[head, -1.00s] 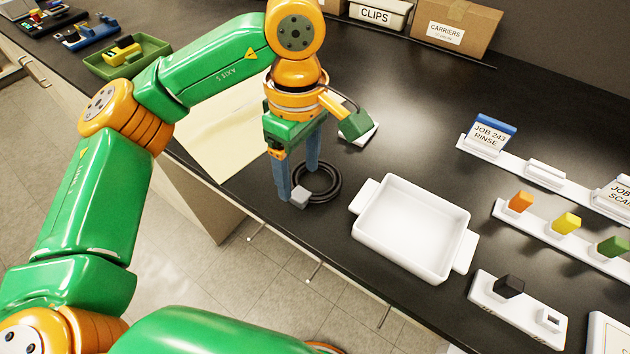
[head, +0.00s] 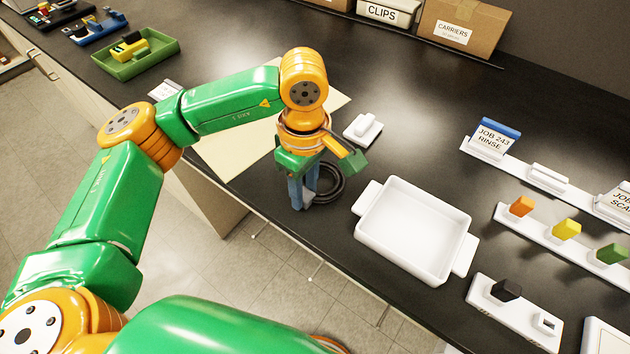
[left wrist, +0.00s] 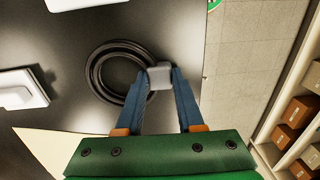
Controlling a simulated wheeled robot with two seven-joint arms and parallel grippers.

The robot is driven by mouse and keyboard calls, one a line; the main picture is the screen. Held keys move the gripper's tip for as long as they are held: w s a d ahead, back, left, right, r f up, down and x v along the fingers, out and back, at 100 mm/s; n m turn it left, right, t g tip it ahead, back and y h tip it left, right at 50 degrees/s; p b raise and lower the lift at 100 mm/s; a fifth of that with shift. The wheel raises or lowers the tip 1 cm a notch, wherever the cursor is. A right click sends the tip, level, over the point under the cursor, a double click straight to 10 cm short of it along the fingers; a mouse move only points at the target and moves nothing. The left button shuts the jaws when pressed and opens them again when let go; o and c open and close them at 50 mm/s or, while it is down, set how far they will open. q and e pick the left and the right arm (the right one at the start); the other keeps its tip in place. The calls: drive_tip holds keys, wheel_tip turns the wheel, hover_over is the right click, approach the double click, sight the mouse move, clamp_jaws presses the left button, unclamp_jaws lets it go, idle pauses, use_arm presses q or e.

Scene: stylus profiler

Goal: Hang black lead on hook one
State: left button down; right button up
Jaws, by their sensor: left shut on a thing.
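The black lead (head: 336,190) lies coiled on the dark bench near its front edge. It also shows as a ring in the left wrist view (left wrist: 93,82). A grey block (left wrist: 159,76) sits at the side of the coil. My left gripper (head: 303,203) points down and is shut on this block, with a blue finger on each side. In the head view the fingers hide part of the block and coil. Several thin hooks stick out from the bench's front edge, one just below the gripper (head: 260,229) and another further right (head: 317,271). I see no numbers on them. My right gripper is out of view.
A white tray (head: 365,228) stands right of the coil. A small white holder (head: 362,131) and a pale mat (head: 225,155) lie behind. White racks with coloured blocks (head: 566,229) are at the right. Open floor lies before the bench.

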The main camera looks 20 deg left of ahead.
sight(305, 194)
use_arm(q)
wheel_tip(305, 194, up, 3)
drive_tip(key=shift+r+b, duration=0.15)
drive_tip(key=shift+b, duration=0.15)
drive_tip(key=s+d+r+b, duration=0.2)
drive_tip(key=s+d+r, duration=0.6)
drive_tip(key=s, duration=0.3)
drive_tip(key=shift+d+r, duration=0.25)
drive_tip(key=shift+r, duration=0.6)
drive_tip(key=c, duration=1.1)
unclamp_jaws()
drive_tip(key=shift+s, duration=0.1)
clamp_jaws()
